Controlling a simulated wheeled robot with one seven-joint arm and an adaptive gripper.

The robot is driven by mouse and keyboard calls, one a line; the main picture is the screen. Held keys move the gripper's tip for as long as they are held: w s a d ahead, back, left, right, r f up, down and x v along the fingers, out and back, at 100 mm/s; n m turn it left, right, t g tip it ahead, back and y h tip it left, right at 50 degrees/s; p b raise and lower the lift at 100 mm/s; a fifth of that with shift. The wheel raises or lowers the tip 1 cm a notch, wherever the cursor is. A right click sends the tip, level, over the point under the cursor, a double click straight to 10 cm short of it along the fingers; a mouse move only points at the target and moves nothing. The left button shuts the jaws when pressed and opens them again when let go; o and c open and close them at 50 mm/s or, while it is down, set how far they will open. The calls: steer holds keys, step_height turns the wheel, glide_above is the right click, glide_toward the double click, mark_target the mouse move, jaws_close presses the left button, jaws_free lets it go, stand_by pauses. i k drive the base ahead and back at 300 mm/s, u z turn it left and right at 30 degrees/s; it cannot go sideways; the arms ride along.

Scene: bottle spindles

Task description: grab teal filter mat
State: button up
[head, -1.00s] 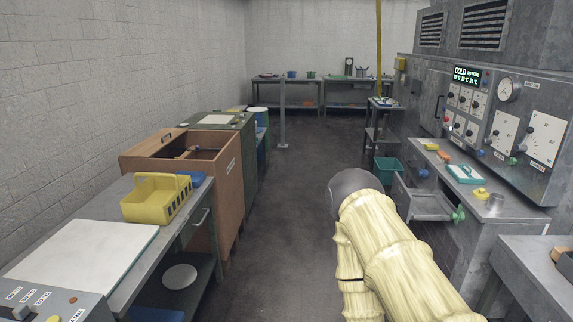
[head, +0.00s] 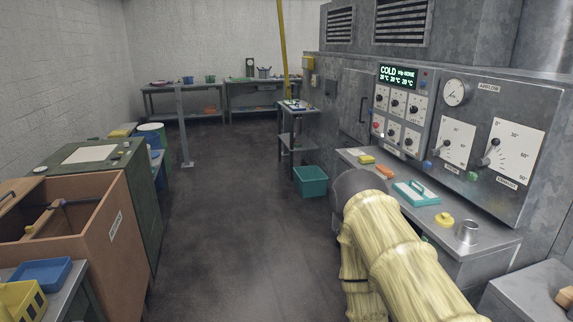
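A flat teal piece with a pale area and a raised teal bar (head: 416,193) lies on the grey counter (head: 478,262) at the right, under the control panel. It looks like the teal filter mat, but it is too small to be sure. My arm, in a pale yellow ribbed cover with a dark rounded end, fills the lower right and hides part of the counter front. My gripper is not in view.
Near the teal piece are an orange block (head: 385,172), a yellow block (head: 366,159), a yellow knob-like piece (head: 444,219) and a metal cup (head: 467,232). A teal bin (head: 311,181) stands on the floor. The aisle floor (head: 225,230) is clear.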

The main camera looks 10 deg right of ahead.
mark_target(414, 192)
steer(key=z, duration=0.55)
steer(key=i, duration=1.6)
steer(key=z, duration=0.5)
